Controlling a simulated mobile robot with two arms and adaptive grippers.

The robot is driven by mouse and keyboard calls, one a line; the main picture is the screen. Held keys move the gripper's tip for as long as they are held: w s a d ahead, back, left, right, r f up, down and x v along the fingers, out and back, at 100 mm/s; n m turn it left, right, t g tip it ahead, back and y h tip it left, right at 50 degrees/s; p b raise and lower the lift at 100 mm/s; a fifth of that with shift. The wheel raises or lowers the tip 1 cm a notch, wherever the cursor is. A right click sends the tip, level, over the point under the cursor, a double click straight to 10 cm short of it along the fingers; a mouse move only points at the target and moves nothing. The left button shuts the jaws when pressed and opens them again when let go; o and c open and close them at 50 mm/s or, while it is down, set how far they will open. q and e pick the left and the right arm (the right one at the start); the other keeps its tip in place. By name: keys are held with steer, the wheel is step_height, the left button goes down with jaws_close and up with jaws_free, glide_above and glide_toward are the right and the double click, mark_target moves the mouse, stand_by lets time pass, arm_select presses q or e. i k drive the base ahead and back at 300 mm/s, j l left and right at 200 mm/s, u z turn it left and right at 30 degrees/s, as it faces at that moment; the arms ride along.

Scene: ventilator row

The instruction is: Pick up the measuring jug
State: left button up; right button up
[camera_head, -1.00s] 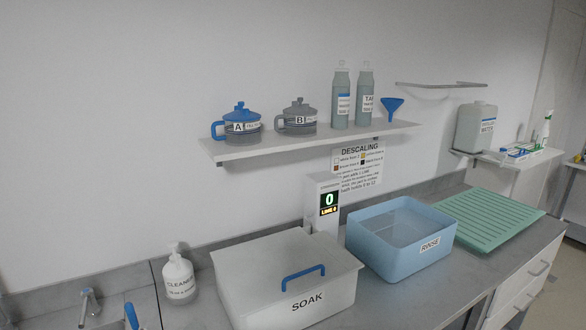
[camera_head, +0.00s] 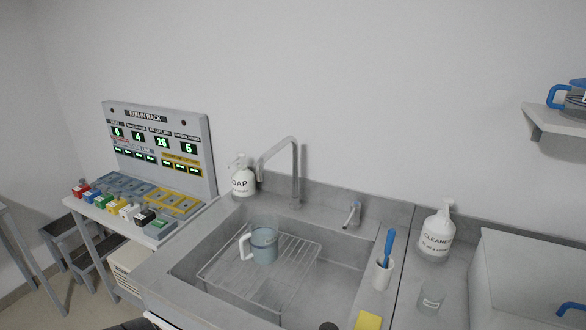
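The measuring jug (camera_head: 264,246) is a pale blue, see-through jug with a white handle on its left side. It stands upright on a wire rack (camera_head: 232,282) inside the sink (camera_head: 330,262). Neither of my grippers shows clearly. A dark piece at the bottom left edge may be part of my arm, but I cannot tell.
A tap (camera_head: 296,170) rises behind the jug, with a soap bottle (camera_head: 242,178) beside it. A brush in a white holder (camera_head: 382,274), a small clear cup (camera_head: 431,298) and a cleaner bottle (camera_head: 437,236) stand right of the sink. A test panel (camera_head: 160,150) stands left.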

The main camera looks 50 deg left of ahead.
mark_target(262, 236)
steer(key=u, duration=1.25)
steer(key=z, duration=2.2)
steer(key=u, duration=2.65)
steer(key=j, duration=0.35)
steer(key=i+u, duration=0.05)
